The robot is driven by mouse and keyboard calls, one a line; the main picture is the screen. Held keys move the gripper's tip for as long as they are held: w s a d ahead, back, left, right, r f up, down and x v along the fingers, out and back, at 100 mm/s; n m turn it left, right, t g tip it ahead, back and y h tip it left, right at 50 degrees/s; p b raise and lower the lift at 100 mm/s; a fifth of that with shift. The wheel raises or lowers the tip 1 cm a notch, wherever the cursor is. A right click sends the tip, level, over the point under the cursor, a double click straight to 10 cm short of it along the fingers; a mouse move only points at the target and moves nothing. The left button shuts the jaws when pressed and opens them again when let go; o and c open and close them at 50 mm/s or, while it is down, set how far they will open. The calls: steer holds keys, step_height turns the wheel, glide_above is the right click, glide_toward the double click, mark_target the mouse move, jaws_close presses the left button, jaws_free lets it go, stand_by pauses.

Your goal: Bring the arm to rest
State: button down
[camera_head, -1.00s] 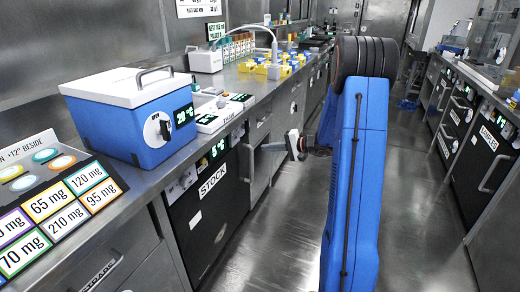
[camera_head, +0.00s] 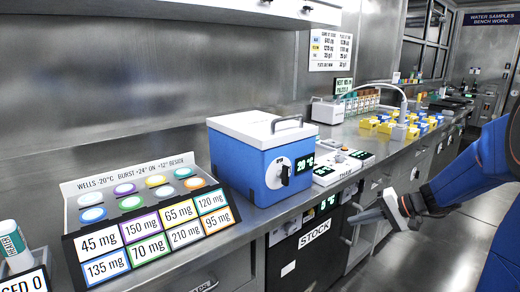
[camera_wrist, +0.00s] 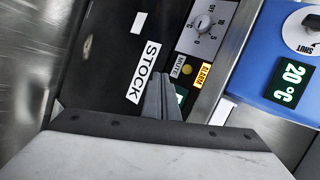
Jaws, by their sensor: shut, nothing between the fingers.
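My arm, with its blue links, reaches in from the right edge of the head view. My gripper (camera_head: 356,216) hangs in the aisle in front of the bench, near the black cabinet door labelled STOCK (camera_head: 311,240). It points left, toward the bench. Its fingers are together and empty. The wrist view shows the shut fingers (camera_wrist: 158,85) in front of the STOCK door (camera_wrist: 105,60) and its control panel (camera_wrist: 205,28). A gap to the door seems to be there, but its size is hard to tell.
A blue box with a white lid (camera_head: 262,155) stands on the bench, left of the gripper. A panel of mg labels (camera_head: 150,235) is further left. Yellow and blue blocks (camera_head: 400,126) and a tube rack (camera_head: 360,103) stand further back. The aisle floor (camera_head: 425,250) looks clear.

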steer(key=s+a+r+n+g+h, duration=0.1)
steer(key=s+a+r+n+h, duration=0.2)
steer(key=s, duration=0.9)
steer(key=s+a+n+g+h, duration=0.1)
steer(key=s+a+h, duration=0.25)
steer(key=s, duration=0.85)
steer(key=s+d+n+t+h, duration=0.1)
steer(key=s+d+h, duration=0.1)
steer(key=s, duration=0.6)
steer(key=shift+d+r+h, duration=0.2)
steer(key=shift+d+h, duration=0.2)
steer(key=shift+h, duration=0.05)
